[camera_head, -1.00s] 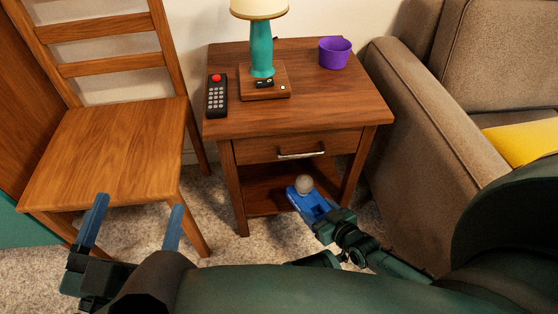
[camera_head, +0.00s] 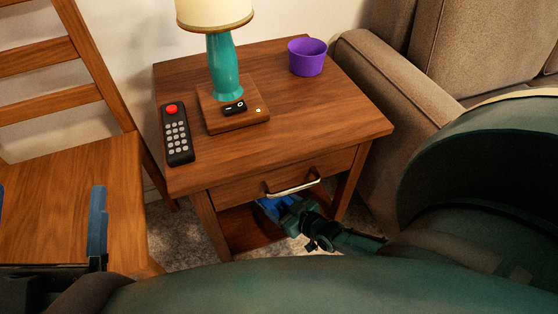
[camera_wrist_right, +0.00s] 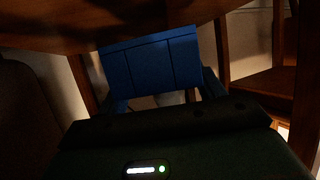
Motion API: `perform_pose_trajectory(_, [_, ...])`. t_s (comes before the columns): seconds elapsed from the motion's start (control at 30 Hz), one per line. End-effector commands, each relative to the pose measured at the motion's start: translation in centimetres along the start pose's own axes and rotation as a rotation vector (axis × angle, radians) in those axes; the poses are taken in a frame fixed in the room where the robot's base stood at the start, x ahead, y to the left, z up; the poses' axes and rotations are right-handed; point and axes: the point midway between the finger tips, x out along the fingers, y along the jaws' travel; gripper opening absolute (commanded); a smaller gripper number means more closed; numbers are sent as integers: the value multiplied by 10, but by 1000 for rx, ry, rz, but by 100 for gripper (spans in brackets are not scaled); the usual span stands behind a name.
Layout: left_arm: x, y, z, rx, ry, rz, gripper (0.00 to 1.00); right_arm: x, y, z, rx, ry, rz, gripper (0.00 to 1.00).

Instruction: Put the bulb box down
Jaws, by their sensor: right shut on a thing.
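My right gripper (camera_head: 270,206) reaches under the drawer of the wooden nightstand (camera_head: 350,120), above its lower shelf (camera_head: 240,230). Its blue fingers also show in the right wrist view (camera_wrist_right: 150,65), close under dark wood. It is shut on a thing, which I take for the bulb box. The drawer front hides that thing in the head view. In the wrist view only a small pale patch shows between the finger bases, too dark to name. My left gripper (camera_head: 50,190) is open and empty in front of the chair seat, partly cut off by the left edge.
The nightstand top holds a teal lamp (camera_head: 223,70), a remote (camera_head: 176,135) and a purple bowl (camera_head: 307,58). The drawer handle (camera_head: 293,185) juts out just above my right gripper. A chair (camera_head: 80,190) stands left and a sofa (camera_head: 400,90) right, narrowing the space.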

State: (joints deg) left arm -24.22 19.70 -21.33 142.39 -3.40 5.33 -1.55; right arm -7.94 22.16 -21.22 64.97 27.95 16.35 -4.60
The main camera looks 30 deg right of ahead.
Motion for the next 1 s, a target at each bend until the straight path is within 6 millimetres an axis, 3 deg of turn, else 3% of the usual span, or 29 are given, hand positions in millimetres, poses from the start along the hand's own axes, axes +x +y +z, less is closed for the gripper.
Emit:
perform_pose_trajectory(0.33, [9, -7, -31, 160, 249, 28, 90, 18, 0, 39, 0, 4, 0, 43])
perform_pose_trajectory(0.77, [11, -8, -39, 181, 285, 31, 90, 19, 0, 42, 0, 3, 1, 43])
perform_pose_trajectory(0.8, [11, -8, -39, 181, 284, 31, 90, 19, 0, 43, 0, 2, 0, 70])
perform_pose_trajectory(1.0, [11, -8, -39, 181, 285, 32, 90, 18, 0, 43, 0, 2, 0, 86])
